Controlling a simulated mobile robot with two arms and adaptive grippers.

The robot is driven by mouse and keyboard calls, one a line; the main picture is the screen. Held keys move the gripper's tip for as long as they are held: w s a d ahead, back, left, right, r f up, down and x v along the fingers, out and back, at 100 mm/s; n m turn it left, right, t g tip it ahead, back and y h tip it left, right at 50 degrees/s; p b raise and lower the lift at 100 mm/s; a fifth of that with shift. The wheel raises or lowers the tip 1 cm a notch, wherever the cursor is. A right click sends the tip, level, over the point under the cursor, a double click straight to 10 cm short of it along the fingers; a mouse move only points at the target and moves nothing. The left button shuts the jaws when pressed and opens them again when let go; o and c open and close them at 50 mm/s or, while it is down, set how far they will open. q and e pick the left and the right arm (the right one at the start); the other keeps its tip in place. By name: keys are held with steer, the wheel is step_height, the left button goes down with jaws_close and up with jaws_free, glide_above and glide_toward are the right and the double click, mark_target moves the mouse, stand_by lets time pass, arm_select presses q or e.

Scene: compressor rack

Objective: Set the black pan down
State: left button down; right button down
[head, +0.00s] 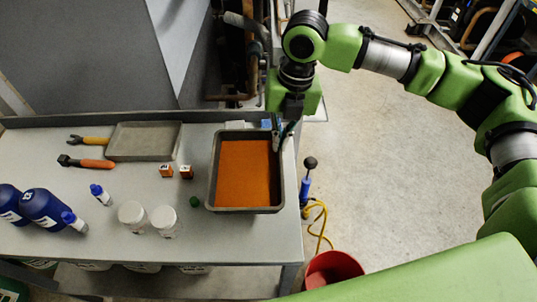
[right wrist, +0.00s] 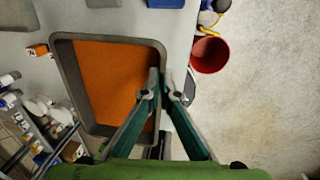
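The black pan (head: 212,187) is a dark rectangular pan with an orange inside, level at the right end of the grey table. My right gripper (head: 280,130) is at the pan's right wall near its far corner. In the right wrist view my right gripper (right wrist: 161,83) has one finger inside the pan (right wrist: 63,72) and one outside, closed on the rim. I cannot tell whether the pan's underside touches the table. My left gripper is not in view.
The table (head: 150,249) holds a grey tray (head: 145,141), two orange-and-white small boxes (head: 176,171), white jars (head: 148,218), blue bottles (head: 42,208) and a green cap (head: 194,201). A red bucket (head: 333,268) stands on the floor to the right.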

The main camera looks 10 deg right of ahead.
mark_target(270, 156)
steer(key=shift+a+f, duration=0.95)
steer(key=shift+f, duration=0.15)
steer(key=f, duration=0.1)
steer(key=f+p, duration=0.1)
steer(key=f, duration=0.1)
steer(key=shift+a+f, duration=0.1)
steer(key=shift+a, duration=0.25)
steer(key=shift+f, duration=0.35)
steer(key=c, duration=2.3)
jaws_free()
steer(key=shift+d+r, duration=0.1)
steer(key=r, duration=0.4)
steer(key=d+r+b, duration=0.1)
steer(key=r, duration=0.6)
steer(key=shift+s+d+r, duration=0.15)
steer(key=shift+d+r, duration=0.05)
steer(key=shift+r, duration=0.2)
